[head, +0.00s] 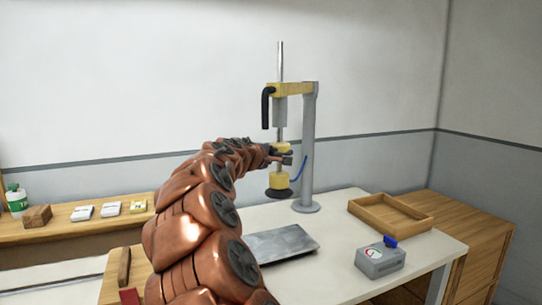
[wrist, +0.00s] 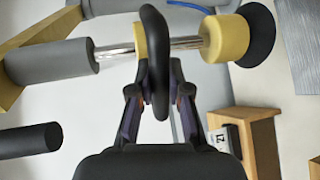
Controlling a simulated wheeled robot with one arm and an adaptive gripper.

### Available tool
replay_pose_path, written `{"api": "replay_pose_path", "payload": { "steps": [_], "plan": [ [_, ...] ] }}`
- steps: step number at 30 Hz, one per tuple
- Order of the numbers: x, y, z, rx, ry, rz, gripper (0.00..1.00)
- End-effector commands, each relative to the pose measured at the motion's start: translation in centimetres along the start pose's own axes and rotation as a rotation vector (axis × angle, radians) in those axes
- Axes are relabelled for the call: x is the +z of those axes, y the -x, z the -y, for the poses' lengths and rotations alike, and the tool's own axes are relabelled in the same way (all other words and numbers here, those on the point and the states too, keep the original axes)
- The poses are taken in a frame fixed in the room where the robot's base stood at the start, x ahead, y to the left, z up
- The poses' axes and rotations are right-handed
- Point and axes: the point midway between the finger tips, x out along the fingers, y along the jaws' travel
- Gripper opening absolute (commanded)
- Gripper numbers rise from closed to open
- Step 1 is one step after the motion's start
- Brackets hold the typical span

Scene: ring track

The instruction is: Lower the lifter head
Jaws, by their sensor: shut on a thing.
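The lifter has a grey post (head: 308,150) and a yellow arm (head: 291,89) with a vertical metal rod (head: 280,62). Its yellow lifter head (head: 278,182) with a black cup (head: 278,193) hangs at the rod's lower end, above table height; it also shows in the wrist view (wrist: 226,37). A black oval handle (wrist: 154,55) sits by a yellow collar (head: 281,147) on the rod. My gripper (wrist: 159,93) is shut on this handle, one finger on each side. In the head view my gripper (head: 283,157) is small and partly hidden by my arm.
A grey metal plate (head: 282,243) lies on the white table (head: 335,264). A wooden tray (head: 390,214) and a grey box with a blue knob (head: 380,260) stand to the right. A black curved lever (head: 266,106) hangs beside the rod. A wooden bench (head: 75,230) is at left.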

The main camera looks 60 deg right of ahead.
Motion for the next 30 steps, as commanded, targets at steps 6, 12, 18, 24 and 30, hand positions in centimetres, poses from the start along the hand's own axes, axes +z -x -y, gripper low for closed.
{"api": "replay_pose_path", "payload": {
  "steps": [6,12,18,24,30],
  "plan": [
    [0.0,-0.3,1.2,-0.001,0.0,0.001,0.0],
    [0.1,-0.9,4.5,-0.002,0.002,0.003,0.0],
    [0.0,-1.9,8.9,-0.002,0.002,0.003,0.0],
    [-0.1,-2.8,13.1,-0.001,0.002,-0.001,0.0],
    [-0.1,-3.5,16.5,-0.001,0.001,0.0,0.0]
  ]
}}
